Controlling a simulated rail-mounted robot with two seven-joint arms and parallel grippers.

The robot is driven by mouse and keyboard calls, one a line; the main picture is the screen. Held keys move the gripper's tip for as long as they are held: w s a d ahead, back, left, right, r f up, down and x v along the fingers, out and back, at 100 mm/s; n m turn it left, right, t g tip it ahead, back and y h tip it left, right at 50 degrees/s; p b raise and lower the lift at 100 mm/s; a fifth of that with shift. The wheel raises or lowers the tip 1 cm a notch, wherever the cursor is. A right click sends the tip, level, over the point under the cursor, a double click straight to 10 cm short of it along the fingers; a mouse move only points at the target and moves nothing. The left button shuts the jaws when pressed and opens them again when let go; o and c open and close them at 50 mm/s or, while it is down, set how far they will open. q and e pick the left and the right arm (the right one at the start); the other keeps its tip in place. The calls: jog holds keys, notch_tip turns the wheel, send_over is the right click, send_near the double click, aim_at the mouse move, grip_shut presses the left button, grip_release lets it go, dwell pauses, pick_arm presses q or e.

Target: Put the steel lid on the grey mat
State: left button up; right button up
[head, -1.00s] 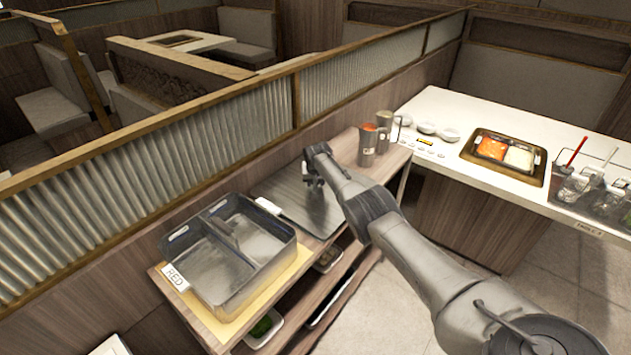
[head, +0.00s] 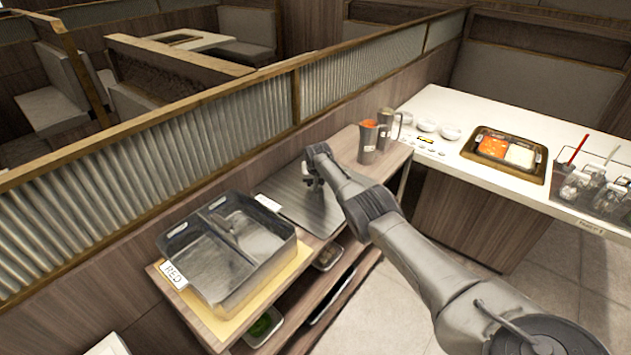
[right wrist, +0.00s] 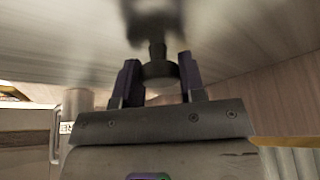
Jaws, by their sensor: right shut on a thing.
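The steel lid (head: 289,213) is a flat, brushed plate, lying level at the shelf top in the head view. My right gripper (head: 313,183) is above it. In the right wrist view my right gripper (right wrist: 158,80) is shut on the lid's dark round knob (right wrist: 160,71), and the lid's brushed steel (right wrist: 60,45) fills the upper left. I cannot make out the grey mat apart from the lid; it may be hidden under it. Whether the lid touches the surface below I cannot tell. My left gripper is not in view.
Two steel jugs (head: 368,143) stand at the shelf's far end. A corrugated partition (head: 210,140) runs behind. A white counter (head: 440,103) is to the right.

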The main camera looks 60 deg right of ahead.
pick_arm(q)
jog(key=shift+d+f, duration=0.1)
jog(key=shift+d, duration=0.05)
pick_arm(e)
jog(key=o, duration=0.9)
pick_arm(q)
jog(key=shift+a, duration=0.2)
pick_arm(e)
jog(key=o, duration=0.3)
jog(key=shift+f, duration=0.15)
jog(key=o, duration=0.5)
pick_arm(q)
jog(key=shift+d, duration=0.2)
pick_arm(e)
jog(key=shift+r, duration=0.25)
